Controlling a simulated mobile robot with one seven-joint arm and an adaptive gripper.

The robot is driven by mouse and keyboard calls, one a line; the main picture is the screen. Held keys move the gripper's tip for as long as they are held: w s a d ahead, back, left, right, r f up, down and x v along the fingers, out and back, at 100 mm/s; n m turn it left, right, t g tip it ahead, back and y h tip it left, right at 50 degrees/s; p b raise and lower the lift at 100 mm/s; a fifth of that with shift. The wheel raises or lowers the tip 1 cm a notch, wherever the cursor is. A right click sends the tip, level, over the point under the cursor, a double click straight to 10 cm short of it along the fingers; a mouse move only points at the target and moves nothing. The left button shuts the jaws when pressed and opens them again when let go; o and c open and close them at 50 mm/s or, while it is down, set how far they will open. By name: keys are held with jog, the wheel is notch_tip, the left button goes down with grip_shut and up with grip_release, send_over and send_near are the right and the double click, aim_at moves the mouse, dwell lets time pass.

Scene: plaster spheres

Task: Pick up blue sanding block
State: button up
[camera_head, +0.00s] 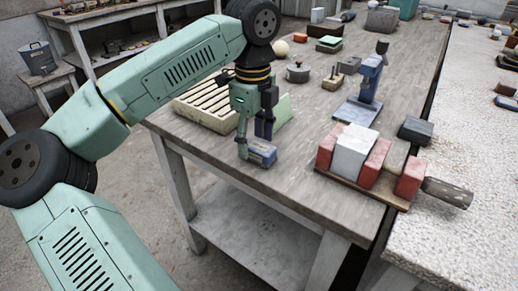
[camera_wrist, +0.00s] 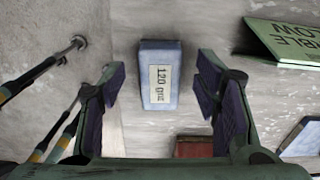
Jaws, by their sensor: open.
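The blue sanding block (camera_wrist: 161,62) lies on the wooden table and bears a white label reading "120 grit". In the wrist view it sits between and slightly beyond the two open fingers of my gripper (camera_wrist: 160,88), with a gap on each side. In the head view the block (camera_head: 262,153) is near the table's left front edge. My gripper (camera_head: 254,146) points down right over it, its fingers at the block's sides. Nothing is held between the fingers. Whether a finger touches the block I cannot tell from the head view.
A slatted wooden rack (camera_head: 205,108) stands behind and left of my gripper. A blue stand (camera_head: 369,82) and red and white blocks on a board (camera_head: 345,180) are to the right. The table's edge is close.

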jog(key=shift+f, duration=1)
jog(key=c, duration=1.2)
